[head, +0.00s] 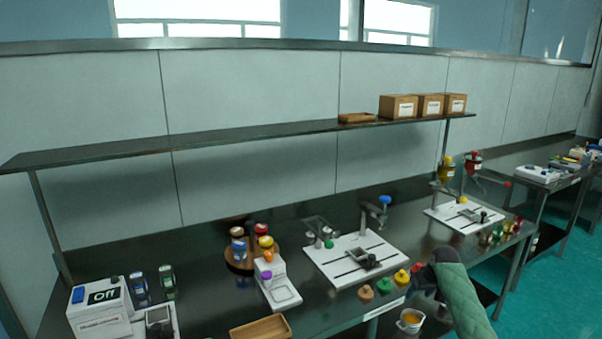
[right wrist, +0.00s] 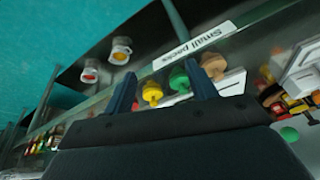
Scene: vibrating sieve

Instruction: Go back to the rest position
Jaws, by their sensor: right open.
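My right gripper (head: 418,279) is low at the front edge of the bench, right of the coloured small packs, with the green-sleeved arm coming in from the bottom right. In the right wrist view its two fingers are spread apart, so the gripper (right wrist: 161,80) is open, with nothing visibly held. Beyond the fingers are a yellow pack (right wrist: 152,93), a green pack (right wrist: 178,79) and a tan pack (right wrist: 213,65) near the "Small packs" label (right wrist: 194,45). My left gripper is not in view.
The dark bench holds a white machine reading "Off" (head: 100,309), a round wooden stand (head: 238,264), white-based stations (head: 355,256) and a wooden tray (head: 261,330). A shelf (head: 250,134) with boxes (head: 398,106) runs above. A white bucket (head: 410,321) sits below the front edge.

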